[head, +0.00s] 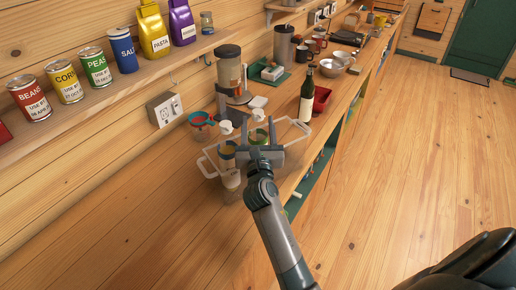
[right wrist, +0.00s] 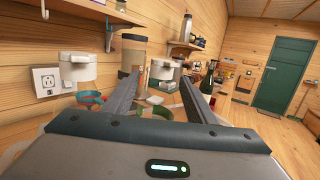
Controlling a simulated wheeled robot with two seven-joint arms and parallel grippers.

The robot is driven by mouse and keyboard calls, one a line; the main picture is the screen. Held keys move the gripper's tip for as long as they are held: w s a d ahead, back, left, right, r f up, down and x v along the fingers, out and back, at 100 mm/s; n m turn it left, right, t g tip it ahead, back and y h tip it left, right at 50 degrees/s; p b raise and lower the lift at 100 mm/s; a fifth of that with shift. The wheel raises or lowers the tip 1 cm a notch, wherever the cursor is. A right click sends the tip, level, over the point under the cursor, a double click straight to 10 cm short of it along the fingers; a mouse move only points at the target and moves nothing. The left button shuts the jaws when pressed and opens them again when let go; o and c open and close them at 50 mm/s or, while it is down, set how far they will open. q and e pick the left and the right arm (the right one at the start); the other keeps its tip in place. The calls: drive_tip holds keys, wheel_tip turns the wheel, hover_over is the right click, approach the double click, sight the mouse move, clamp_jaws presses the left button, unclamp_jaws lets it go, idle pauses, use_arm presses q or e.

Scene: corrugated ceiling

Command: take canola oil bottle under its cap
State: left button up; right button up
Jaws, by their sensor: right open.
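I cannot read a label, so I cannot tell which one tops the canola oil bottle. My right gripper (head: 258,130) is open and empty over the counter, and its arm hides part of what lies below. In the right wrist view, the right cap (right wrist: 164,70) shows beyond and between the open fingers. The left cap (right wrist: 78,70) is outside the left finger. My left gripper is not in view.
A blender (head: 229,70) stands behind, and a dark bottle (head: 306,98) beside a red container (head: 321,101) farther along. Cans, including a blue one (head: 123,50), line the shelf above. The near left counter is clear.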

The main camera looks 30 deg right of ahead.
drive_tip(key=shift+x, duration=1.05)
clamp_jaws()
